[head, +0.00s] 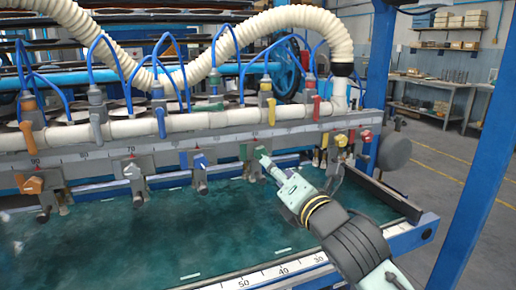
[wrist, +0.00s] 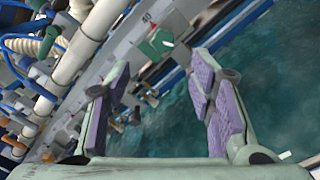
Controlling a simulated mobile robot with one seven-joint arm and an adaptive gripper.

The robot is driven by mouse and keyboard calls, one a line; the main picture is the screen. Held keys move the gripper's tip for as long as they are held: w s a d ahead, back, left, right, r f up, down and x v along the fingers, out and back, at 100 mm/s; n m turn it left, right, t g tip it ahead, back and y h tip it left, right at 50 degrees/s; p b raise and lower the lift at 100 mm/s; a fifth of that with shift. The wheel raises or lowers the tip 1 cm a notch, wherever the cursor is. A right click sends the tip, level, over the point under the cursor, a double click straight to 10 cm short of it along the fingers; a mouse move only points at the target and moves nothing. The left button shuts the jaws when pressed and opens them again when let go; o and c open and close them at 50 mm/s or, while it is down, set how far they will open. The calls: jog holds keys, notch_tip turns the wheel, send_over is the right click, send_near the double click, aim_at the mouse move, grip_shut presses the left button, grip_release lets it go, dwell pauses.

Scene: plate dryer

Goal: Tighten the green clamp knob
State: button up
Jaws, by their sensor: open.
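The green clamp knob (head: 244,151) is on a grey clamp on the ruled rail above the teal bed. It also shows in the wrist view (wrist: 155,43), beside the 40 mark and a red pointer, with a pale spot on its right side. My gripper (head: 264,160) is just right of the knob in the head view, and its tips partly cover the clamp. In the wrist view my gripper (wrist: 158,78) has its purple-padded fingers spread apart. The knob lies beyond the fingertips, roughly between their lines. Nothing is between the fingers, and I see no contact.
More clamps with yellow and red knobs (head: 366,135) stand to the right. A white pipe (head: 190,122) with valves and blue hoses runs above the rail. The teal bed (head: 150,230) is clear.

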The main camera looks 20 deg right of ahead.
aim_at(262, 154)
jog(key=w+p, duration=0.4)
jog(key=w, duration=0.5)
jog(key=shift+w, duration=0.8)
jog(key=shift+c, duration=0.5)
jog(key=c, duration=1.1)
